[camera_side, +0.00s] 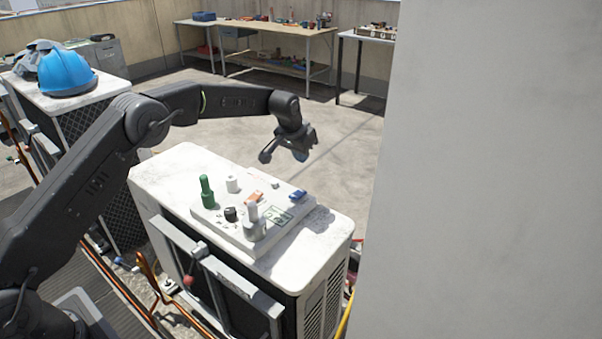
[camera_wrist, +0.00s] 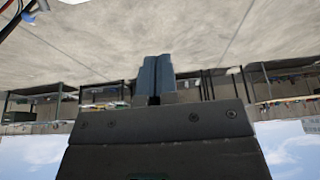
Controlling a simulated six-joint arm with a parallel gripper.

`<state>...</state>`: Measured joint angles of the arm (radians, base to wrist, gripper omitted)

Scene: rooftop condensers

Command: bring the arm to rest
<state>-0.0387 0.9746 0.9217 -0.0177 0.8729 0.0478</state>
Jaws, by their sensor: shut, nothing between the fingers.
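My gripper (camera_side: 303,152) hangs in the air above the far edge of the white condenser top (camera_side: 170,170), apart from everything on it. In the wrist view its two blue-grey fingers (camera_wrist: 157,78) are pressed together with nothing between them. My arm reaches across from the left, its elbow raised and its forearm roughly level. The wrist view looks out over the floor and the distant benches, which appear upside down.
On the condenser a light panel (camera_side: 225,225) carries a green post (camera_side: 207,192), a white peg (camera_side: 232,184), a grey knob (camera_side: 253,224) and a blue piece (camera_side: 298,195). A blue helmet (camera_side: 66,73) sits at left. A grey wall (camera_side: 490,180) fills the right. Workbenches (camera_side: 258,35) stand behind.

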